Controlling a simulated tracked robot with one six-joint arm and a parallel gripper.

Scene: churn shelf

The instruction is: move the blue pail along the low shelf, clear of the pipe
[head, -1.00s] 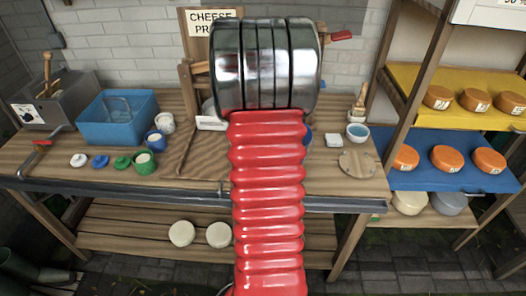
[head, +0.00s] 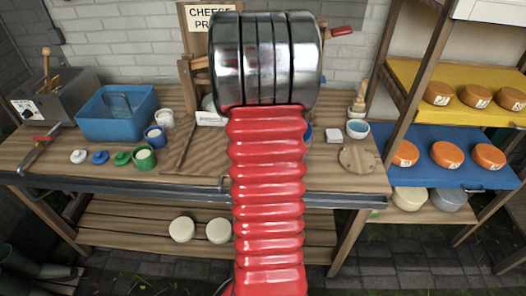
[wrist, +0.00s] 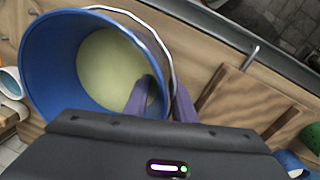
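The blue pail (wrist: 45,60), with pale yellowish contents, fills the left of the wrist view, its metal bail lying along the rim. My gripper (wrist: 165,82) straddles the pail's wall: one purple finger is inside the mouth, the other outside. The fingers look apart; contact with the wall cannot be made out. In the head view my red arm hides the gripper and most of the pail; a blue sliver (head: 308,134) shows at its right.
The wooden bench (head: 60,160) also holds a blue tub (head: 108,127), a green pot (head: 144,159), small lids, a white bowl (head: 357,130) and a round board (head: 360,160). A wooden board (wrist: 238,98) lies beside the pail. A cheese rack (head: 425,75) stands at right.

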